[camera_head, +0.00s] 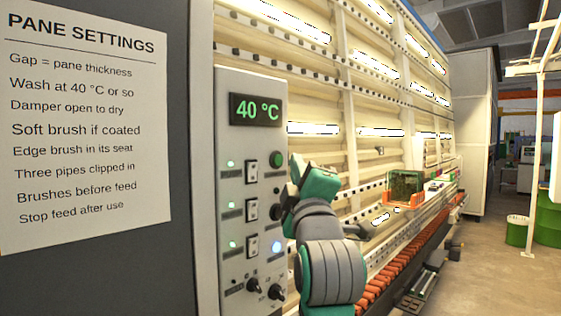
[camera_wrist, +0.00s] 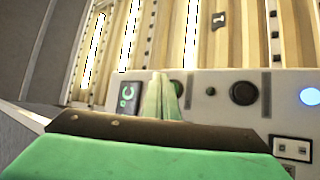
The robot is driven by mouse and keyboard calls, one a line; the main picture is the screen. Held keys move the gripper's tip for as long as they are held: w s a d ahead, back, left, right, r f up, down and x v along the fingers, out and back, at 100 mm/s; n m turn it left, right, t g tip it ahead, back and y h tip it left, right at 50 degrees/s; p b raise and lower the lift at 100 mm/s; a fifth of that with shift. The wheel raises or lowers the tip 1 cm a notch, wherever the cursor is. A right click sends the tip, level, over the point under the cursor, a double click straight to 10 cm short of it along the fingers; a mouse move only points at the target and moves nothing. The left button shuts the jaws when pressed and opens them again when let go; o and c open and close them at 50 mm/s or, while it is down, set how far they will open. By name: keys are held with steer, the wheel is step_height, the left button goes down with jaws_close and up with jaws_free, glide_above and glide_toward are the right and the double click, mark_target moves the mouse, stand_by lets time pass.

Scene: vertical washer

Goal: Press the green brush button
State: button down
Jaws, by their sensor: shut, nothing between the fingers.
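The green button (camera_head: 277,159) is a round button below the "40 °C" display (camera_head: 255,110) on the light grey control panel (camera_head: 232,180). In the wrist view the green button (camera_wrist: 179,88) is partly hidden behind my fingers. My gripper (camera_head: 296,166) is shut and empty, just right of the green button in the head view. In the wrist view my gripper (camera_wrist: 160,76) has its fingertips together between the display (camera_wrist: 128,97) and the green button. I cannot tell whether they touch the panel.
A black button (camera_wrist: 243,92) and a lit blue-white button (camera_head: 276,247) sit in line with the green one. Switches (camera_head: 251,172) with small green lamps stand beside them, and dark knobs (camera_head: 253,285) below. A notice (camera_head: 85,120) hangs at the left.

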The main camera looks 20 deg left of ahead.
steer(key=shift+w+a, duration=0.2)
steer(key=shift+a, duration=0.5)
steer(key=shift+a, duration=0.1)
stand_by(1.5)
steer(key=shift+w+a, duration=0.15)
steer(key=shift+a, duration=0.15)
steer(key=shift+w+a, duration=0.15)
steer(key=shift+a, duration=0.3)
stand_by(0.7)
steer(key=shift+d, duration=0.2)
steer(key=shift+s+d, duration=0.25)
steer(key=shift+d, duration=0.45)
steer(key=shift+d, duration=0.1)
